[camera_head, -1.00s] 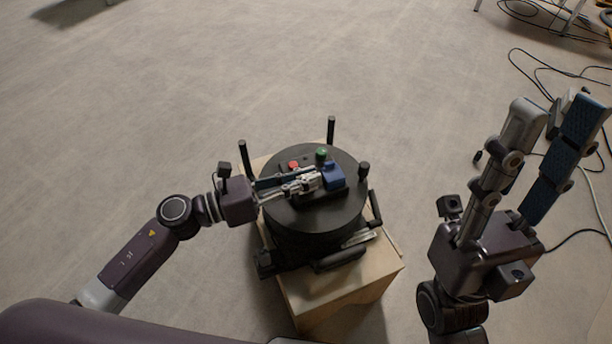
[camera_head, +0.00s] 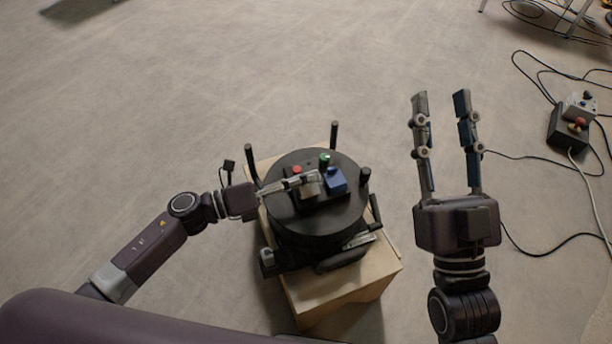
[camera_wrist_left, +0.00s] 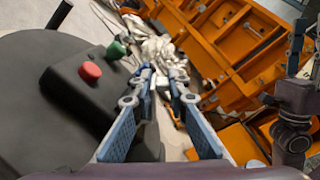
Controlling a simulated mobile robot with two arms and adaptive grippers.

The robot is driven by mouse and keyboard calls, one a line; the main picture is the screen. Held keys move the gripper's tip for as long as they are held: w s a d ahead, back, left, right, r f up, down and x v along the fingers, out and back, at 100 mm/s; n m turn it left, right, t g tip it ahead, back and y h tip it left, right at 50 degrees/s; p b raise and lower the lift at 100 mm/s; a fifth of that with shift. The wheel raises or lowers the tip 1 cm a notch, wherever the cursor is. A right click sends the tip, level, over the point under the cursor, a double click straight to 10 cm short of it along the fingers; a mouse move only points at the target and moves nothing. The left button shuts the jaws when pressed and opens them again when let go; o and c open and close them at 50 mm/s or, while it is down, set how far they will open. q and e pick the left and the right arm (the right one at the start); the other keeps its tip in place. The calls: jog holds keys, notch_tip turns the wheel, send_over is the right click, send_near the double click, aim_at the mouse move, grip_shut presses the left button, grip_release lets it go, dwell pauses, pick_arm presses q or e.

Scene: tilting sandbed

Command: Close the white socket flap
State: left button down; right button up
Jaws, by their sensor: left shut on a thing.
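The pale socket with its white flap (camera_head: 311,188) sits on the black round top, between the red button (camera_head: 297,170) and the blue socket (camera_head: 337,180). My left gripper (camera_head: 315,178) reaches in from the left and is shut at the pale socket, on what looks like its flap. The fingers hide part of it, so the flap's angle cannot be told. In the left wrist view the fingers (camera_wrist_left: 162,78) nearly meet at their tips, and the flap is not clear there. My right gripper (camera_head: 441,95) is open and empty, to the right of the drum.
A green knob (camera_head: 324,159) stands behind the sockets; the red button also shows in the wrist view (camera_wrist_left: 90,71). Upright black posts (camera_head: 334,134) ring the drum on its wooden box (camera_head: 350,285). A control box with cables (camera_head: 568,130) lies far right. Floor at left is clear.

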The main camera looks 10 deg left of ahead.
pick_arm(q)
jog(key=shift+s+d+r, duration=0.1)
jog(key=shift+r, duration=0.05)
jog(key=c, duration=2)
grip_release()
jog(key=shift+o, duration=0.2)
jog(key=v, duration=1.2)
